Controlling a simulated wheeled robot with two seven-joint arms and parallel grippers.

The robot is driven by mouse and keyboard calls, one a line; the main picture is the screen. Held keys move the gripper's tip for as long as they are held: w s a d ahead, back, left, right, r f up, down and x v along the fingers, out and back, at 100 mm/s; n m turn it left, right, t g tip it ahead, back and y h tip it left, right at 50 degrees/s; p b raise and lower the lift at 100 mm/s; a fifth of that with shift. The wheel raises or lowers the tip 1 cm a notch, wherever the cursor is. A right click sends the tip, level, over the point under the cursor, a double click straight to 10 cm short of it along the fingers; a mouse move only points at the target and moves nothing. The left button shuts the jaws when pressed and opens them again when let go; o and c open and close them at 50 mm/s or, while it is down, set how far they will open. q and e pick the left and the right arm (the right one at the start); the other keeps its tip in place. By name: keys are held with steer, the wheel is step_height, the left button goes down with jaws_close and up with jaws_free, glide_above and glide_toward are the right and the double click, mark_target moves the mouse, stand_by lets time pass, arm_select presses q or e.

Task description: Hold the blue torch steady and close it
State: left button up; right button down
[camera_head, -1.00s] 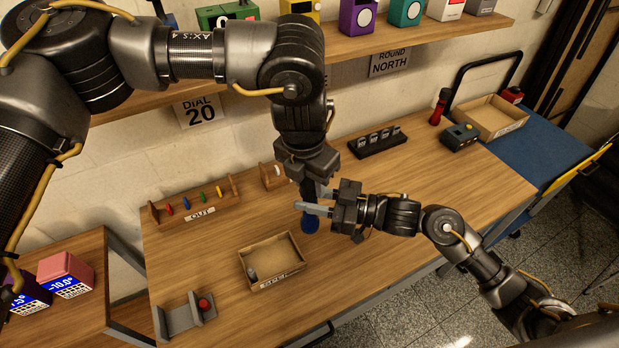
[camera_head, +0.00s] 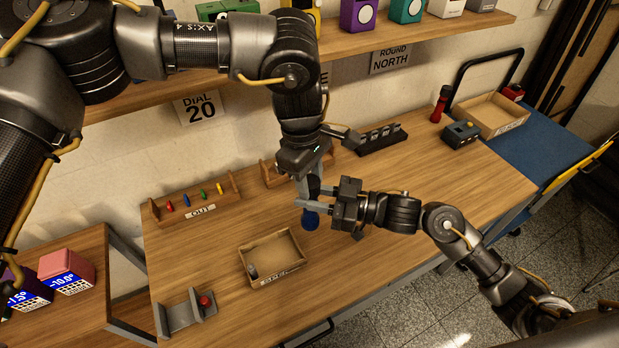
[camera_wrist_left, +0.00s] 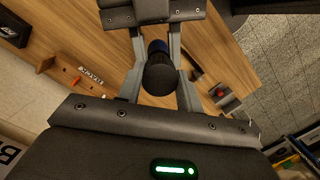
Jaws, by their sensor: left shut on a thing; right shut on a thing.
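The blue torch (camera_head: 311,220) stands roughly upright above the table, blue at its lower end and dark at its upper end. My right gripper (camera_head: 308,204) comes in from the right and is shut on its body. My left gripper (camera_head: 312,183) reaches down from above and is shut on its dark upper end. In the left wrist view the torch's round black end (camera_wrist_left: 160,76) sits between my left fingers, with a bit of blue beyond it. The grippers hide much of the torch body, and I cannot tell how far its end is turned.
An open box (camera_head: 292,270) with a small dark item lies in front. A rack marked OUT (camera_head: 228,205) with several coloured pieces stands at the left. A grey holder with a red button (camera_head: 205,302) is near the front edge. A red torch (camera_head: 440,104) stands at the back right.

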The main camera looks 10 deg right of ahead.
arm_select(q)
steer(key=m, duration=0.8)
steer(key=m+y, duration=0.1)
steer(key=m, duration=0.1)
steer(key=shift+w+d+m, duration=0.1)
steer(key=shift+d+m, duration=0.1)
steer(key=shift+m, duration=0.2)
steer(key=shift+a+m, duration=0.1)
steer(key=shift+m, duration=0.4)
steer(key=shift+a, duration=0.1)
steer(key=o, duration=1)
steer(key=shift+c, duration=0.2)
steer(key=shift+r, duration=2.25)
steer(key=shift+c, duration=0.5)
